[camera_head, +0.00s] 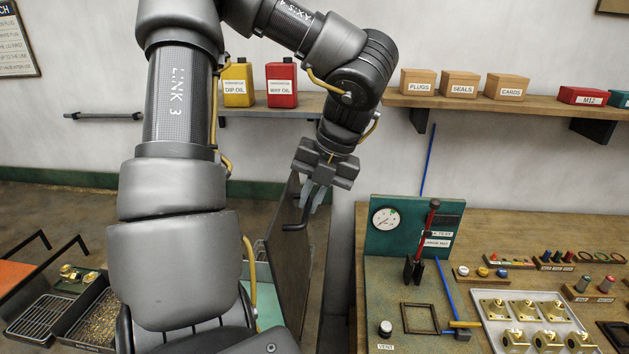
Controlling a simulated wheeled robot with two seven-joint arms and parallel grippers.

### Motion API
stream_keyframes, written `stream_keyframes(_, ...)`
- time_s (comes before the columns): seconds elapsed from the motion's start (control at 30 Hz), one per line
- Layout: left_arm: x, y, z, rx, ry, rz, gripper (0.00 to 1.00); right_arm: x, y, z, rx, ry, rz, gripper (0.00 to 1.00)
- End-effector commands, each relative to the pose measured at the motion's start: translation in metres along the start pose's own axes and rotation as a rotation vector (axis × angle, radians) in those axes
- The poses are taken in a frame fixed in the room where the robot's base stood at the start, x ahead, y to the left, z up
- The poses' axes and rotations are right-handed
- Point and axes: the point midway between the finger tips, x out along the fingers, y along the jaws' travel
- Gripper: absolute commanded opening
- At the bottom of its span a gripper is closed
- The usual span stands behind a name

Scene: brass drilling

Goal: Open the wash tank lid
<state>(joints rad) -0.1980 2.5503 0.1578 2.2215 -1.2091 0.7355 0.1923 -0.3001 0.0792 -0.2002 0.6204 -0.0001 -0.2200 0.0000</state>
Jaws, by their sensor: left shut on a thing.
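The wash tank lid (297,262) is a dark panel standing steeply raised at the centre, seen nearly edge-on. Its dark bent handle (293,227) sticks out near the top. My left gripper (313,196) points down at the lid's upper part and is shut on the handle. The wash tank (268,306) shows a strip of pale teal inside, left of the lid. My left arm hides most of the tank. My right gripper is not in view.
A bench at right carries a teal test stand (412,226) with a gauge, and a white tray (487,335) of brass parts. A wall shelf (450,103) with boxes runs behind the arm. Dark baskets (42,318) stand at lower left.

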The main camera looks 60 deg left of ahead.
Motion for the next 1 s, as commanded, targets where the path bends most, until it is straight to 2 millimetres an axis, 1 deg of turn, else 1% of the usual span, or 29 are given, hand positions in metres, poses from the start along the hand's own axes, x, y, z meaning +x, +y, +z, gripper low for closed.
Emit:
stream_keyframes(0.03,0.004,-0.001,-0.002,0.004,0.010,0.008,0.00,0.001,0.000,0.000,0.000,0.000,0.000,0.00)
stream_keyframes(0.43,0.004,-0.001,-0.001,0.002,0.010,0.012,0.00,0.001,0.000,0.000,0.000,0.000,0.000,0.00)
stream_keyframes(0.47,0.004,-0.001,-0.001,0.002,0.010,0.012,0.12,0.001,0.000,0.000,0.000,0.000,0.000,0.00)
stream_keyframes(0.6,0.003,-0.001,-0.001,0.001,0.007,0.011,0.30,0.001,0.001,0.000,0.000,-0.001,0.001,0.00)
stream_keyframes(0.63,0.003,-0.001,-0.001,0.001,0.007,0.011,0.33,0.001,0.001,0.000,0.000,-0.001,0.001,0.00)
stream_keyframes(0.87,0.001,-0.001,0.000,-0.001,0.003,0.010,0.33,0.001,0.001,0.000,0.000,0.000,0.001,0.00)
stream_keyframes(1.0,-0.010,-0.002,0.001,-0.001,0.000,0.009,0.33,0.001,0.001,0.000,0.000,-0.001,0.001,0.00)
